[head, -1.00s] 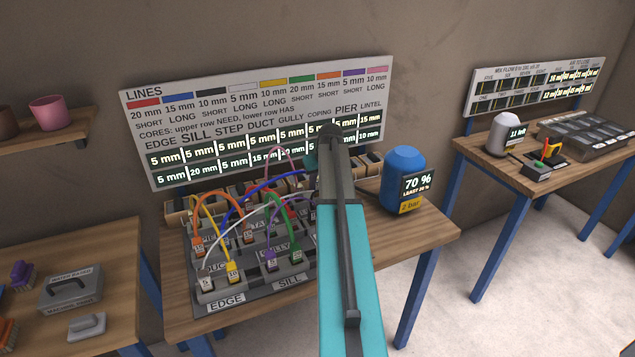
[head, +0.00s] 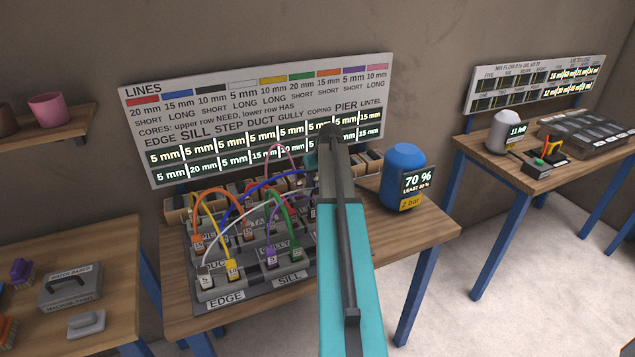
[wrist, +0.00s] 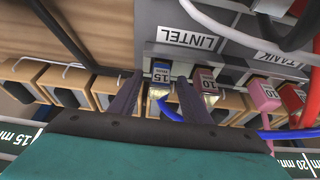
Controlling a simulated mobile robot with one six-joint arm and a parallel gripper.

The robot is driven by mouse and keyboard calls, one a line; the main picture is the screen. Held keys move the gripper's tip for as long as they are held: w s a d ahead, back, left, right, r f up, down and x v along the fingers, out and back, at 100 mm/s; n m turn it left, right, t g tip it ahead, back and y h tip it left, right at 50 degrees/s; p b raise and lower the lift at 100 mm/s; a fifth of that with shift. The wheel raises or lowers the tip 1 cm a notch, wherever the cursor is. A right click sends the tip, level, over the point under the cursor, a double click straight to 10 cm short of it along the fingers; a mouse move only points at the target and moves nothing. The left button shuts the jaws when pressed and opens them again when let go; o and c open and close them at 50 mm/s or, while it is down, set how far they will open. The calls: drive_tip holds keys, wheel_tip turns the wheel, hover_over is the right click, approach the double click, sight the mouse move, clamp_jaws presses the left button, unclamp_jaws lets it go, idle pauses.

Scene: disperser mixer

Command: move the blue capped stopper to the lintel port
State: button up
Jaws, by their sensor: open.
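The blue capped stopper (wrist: 160,74), marked 15, stands at the block behind the LINTEL label (wrist: 187,39) in the wrist view, with a blue line running from it. It appears to be in the lintel port; how deep it sits is hidden. My gripper (wrist: 158,92) is open, one finger on either side of the stopper, and the right finger lies between it and a dark red plug marked 10 (wrist: 207,76). In the head view my arm hides the gripper and the port. The sign board (head: 250,115) there reads 15 mm in both rows under LINTEL.
A pink plug (wrist: 264,93) and a red plug (wrist: 292,97) stand close on the right. Wooden boxes (wrist: 62,80) line the port block. A blue tank (head: 404,170) reading 70 % stands on the table right of my arm. Several coloured lines arch over the manifold.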

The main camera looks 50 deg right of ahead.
drive_tip(key=b+v, duration=0.3)
drive_tip(key=v, duration=1)
drive_tip(key=shift+s+r, duration=0.2)
drive_tip(key=shift+r, duration=0.15)
drive_tip(key=shift+r, duration=0.15)
idle(1.0)
